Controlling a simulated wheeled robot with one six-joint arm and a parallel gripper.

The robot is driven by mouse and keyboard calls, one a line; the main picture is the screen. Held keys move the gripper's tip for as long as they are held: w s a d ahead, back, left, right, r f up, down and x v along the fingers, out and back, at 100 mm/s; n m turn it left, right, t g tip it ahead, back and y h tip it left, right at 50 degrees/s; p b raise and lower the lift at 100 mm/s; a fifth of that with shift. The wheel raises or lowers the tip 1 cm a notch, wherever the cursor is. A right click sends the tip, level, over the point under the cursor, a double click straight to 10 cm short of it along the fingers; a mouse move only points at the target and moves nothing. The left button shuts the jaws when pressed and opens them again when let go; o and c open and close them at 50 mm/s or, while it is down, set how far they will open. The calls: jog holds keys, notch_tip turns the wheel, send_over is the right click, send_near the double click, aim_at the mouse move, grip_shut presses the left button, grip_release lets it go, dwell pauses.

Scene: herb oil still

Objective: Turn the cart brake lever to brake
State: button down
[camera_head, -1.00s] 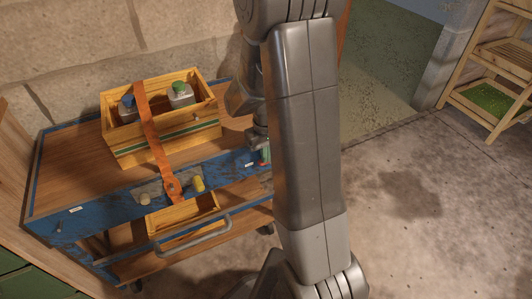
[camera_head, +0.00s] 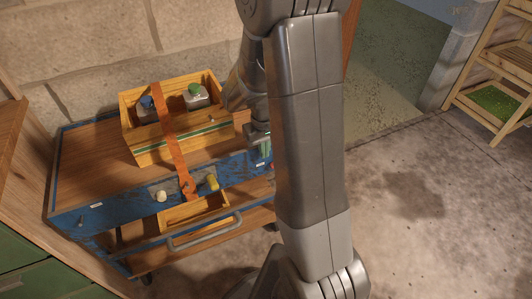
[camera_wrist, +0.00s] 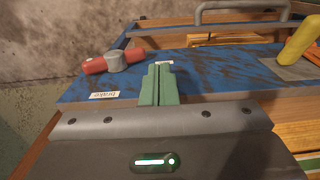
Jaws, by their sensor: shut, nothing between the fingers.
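In the wrist view the cart brake lever (camera_wrist: 95,66) is a red bar with a grey round hub on the cart's blue top strip. It lies roughly crosswise in the picture. A white label reading "brake" (camera_wrist: 103,95) is below it, upside down; another white label (camera_wrist: 166,62) is partly behind my fingertips. In the head view my gripper (camera_head: 262,148) is at the cart's right end, and my arm hides most of the lever.
The wooden cart (camera_head: 95,160) carries a wooden crate (camera_head: 155,155) with bottles, crossed by an orange strap (camera_head: 172,130). A yellow handle (camera_head: 212,182), pale knob (camera_head: 160,197) and grey handrail (camera_head: 205,232) are at its front. Open floor (camera_head: 430,230) lies to the right.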

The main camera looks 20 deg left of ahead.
notch_tip(320, 180, up, 7)
jog(key=s+a+p, duration=0.1)
jog(key=s, duration=0.1)
jog(key=shift+s+a, duration=0.2)
jog(key=shift+a, duration=0.2)
jog(key=shift+r, duration=0.1)
